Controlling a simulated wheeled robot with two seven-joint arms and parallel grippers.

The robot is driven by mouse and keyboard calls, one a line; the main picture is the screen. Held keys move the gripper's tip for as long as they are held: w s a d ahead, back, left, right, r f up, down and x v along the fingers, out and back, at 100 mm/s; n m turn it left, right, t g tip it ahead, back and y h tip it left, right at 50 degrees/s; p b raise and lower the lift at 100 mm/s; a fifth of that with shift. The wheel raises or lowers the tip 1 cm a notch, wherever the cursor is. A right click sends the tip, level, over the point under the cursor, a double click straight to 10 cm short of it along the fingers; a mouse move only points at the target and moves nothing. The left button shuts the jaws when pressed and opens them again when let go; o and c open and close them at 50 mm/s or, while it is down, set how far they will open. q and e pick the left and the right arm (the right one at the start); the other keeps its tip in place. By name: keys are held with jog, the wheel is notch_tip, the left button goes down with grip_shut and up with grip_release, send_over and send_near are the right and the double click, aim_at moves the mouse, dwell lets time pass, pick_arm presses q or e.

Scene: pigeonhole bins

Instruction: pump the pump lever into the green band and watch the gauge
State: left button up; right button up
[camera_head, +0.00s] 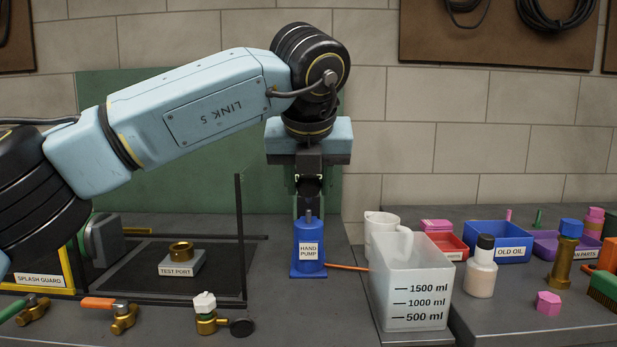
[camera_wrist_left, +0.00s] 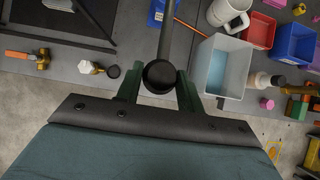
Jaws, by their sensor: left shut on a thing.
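The blue hand pump (camera_head: 309,262) stands upright on the bench in the middle of the head view. Its dark lever shows in the left wrist view as a rod (camera_wrist_left: 168,38) ending in a round black knob. My left gripper (camera_head: 308,203) points down above the pump, and its green fingers are shut on the lever at the knob end. They also show in the wrist view (camera_wrist_left: 159,88), one on each side of the knob. No gauge face or green band can be made out. My right gripper is in neither view.
A clear measuring container (camera_head: 411,285) stands right of the pump, with a white jug (camera_head: 380,222) behind it. The test port (camera_head: 181,262) and several valves lie left. Bins, including the blue old oil bin (camera_head: 497,236), fill the right. Bare bench lies in front of the pump.

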pick_arm(q)
jog(key=o, duration=1.1)
jog(key=shift+r, duration=0.1)
jog(key=shift+p+v, duration=0.55)
jog(key=shift+v, duration=2.5)
